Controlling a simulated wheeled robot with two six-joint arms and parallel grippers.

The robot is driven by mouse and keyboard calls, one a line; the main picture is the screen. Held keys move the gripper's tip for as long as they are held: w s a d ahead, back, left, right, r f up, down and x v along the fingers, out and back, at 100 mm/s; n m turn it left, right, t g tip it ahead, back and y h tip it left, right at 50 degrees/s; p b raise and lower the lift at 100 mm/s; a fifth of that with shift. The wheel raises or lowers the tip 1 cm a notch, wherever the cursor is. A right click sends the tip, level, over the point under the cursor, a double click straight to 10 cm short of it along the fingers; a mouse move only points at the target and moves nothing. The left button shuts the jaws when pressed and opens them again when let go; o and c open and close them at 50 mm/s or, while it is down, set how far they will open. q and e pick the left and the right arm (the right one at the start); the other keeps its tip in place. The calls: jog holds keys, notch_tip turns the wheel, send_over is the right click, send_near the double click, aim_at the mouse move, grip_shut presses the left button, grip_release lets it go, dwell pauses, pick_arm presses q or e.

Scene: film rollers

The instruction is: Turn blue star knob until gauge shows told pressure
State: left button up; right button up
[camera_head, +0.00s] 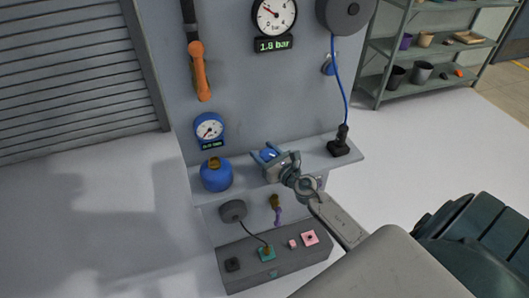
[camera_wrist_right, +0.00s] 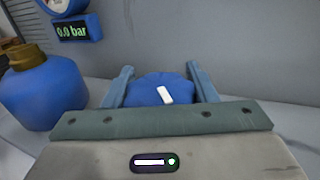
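A blue rounded knob with a white mark (camera_wrist_right: 165,95) sits between the two fingers of my right gripper (camera_wrist_right: 160,78) in the wrist view. Its star shape does not show clearly. In the head view the right gripper (camera_head: 268,154) is over the shelf, with the blue knob between its fingers. The fingers lie close on both sides, but I cannot tell whether they touch it. A round gauge (camera_head: 275,15) has a display (camera_head: 273,44) reading 1.8 bar. A smaller blue gauge (camera_head: 209,127) has a display reading 0.0 bar in the wrist view (camera_wrist_right: 72,31). My left gripper is not in view.
A blue canister with a brass top (camera_head: 216,176) stands left of the gripper. A black fitting (camera_head: 341,143) on a blue hose stands right. A smaller blue part (camera_head: 328,66) is on the wall. A grey box with coloured sockets (camera_head: 275,267) is below; an orange-handled tool (camera_head: 198,72) hangs above.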

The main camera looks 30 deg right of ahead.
jog(key=shift+d+r+m+h+p, duration=0.15)
jog(key=shift+m+h+p, duration=0.45)
jog(key=shift+h+p, duration=0.35)
jog(key=shift+a+r+m+h+p, duration=0.15)
jog(key=shift+m+h+p, duration=0.45)
jog(key=shift+h+p, duration=0.3)
jog(key=shift+d+f+m+g+h+p, duration=0.15)
jog(key=shift+d+m+g+h+p, duration=0.1)
jog(key=shift+m+h, duration=0.45)
jog(key=shift+d+f+m+g+h+p, duration=0.15)
jog(key=shift+m+h+p, duration=0.2)
jog(key=shift+h, duration=0.6)
jog(key=o, duration=1)
jog(key=shift+c, duration=0.2)
jog(key=b+v, duration=0.2)
jog(key=v, duration=0.9)
